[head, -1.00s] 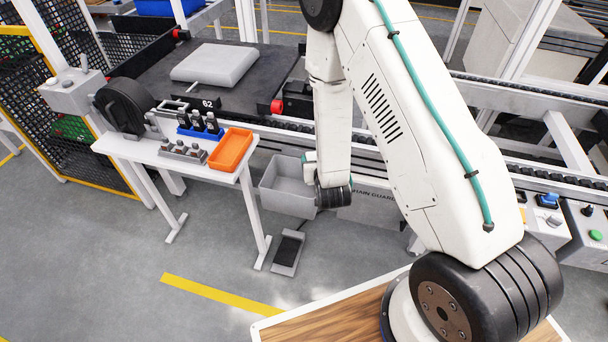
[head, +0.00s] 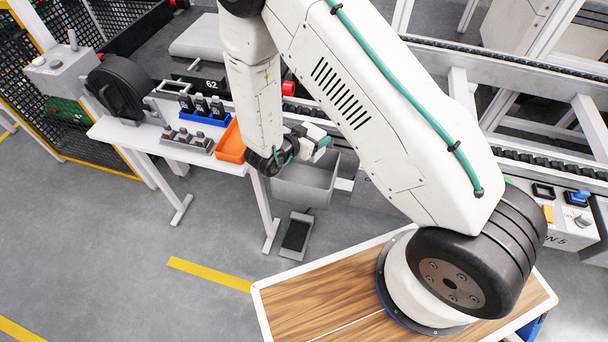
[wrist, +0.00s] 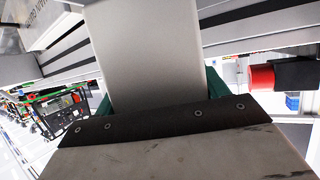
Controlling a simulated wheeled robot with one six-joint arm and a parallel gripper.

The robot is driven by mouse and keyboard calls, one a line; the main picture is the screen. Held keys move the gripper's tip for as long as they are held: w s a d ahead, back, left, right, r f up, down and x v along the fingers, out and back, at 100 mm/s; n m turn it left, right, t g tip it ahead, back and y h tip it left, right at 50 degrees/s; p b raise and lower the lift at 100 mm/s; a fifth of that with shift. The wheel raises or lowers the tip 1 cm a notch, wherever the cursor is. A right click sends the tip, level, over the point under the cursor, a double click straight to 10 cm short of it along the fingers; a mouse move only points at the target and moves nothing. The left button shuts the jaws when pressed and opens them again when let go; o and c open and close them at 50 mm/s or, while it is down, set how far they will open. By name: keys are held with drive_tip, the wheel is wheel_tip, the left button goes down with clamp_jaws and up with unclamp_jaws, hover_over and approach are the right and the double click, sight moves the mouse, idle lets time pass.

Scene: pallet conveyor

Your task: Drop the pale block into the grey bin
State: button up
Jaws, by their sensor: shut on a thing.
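My gripper (head: 322,146) has green fingers and is above the far side of the grey bin in the head view, small and partly covered by my wrist. In the wrist view its green fingers flank the pale block (wrist: 146,55), a smooth grey-white slab, and are shut on it. The block sticks out ahead of the dark gripper plate. The grey bin (head: 303,187) is low, right of the white table, with its rear partly hidden by my arm. I cannot tell the gripper's exact height over the bin.
The white table (head: 135,133) holds an orange tray (head: 232,146), a blue rack (head: 205,116) and grey fixtures. The conveyor with a pale slab (head: 205,40) runs behind. A black foot pedal (head: 297,235) lies on the floor before the bin. Open floor is at front left.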

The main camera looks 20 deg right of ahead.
drive_tip(key=shift+d+f, duration=0.1)
drive_tip(key=shift+f, duration=1.6)
drive_tip(key=o, duration=1.2)
drive_tip(key=v, duration=0.8)
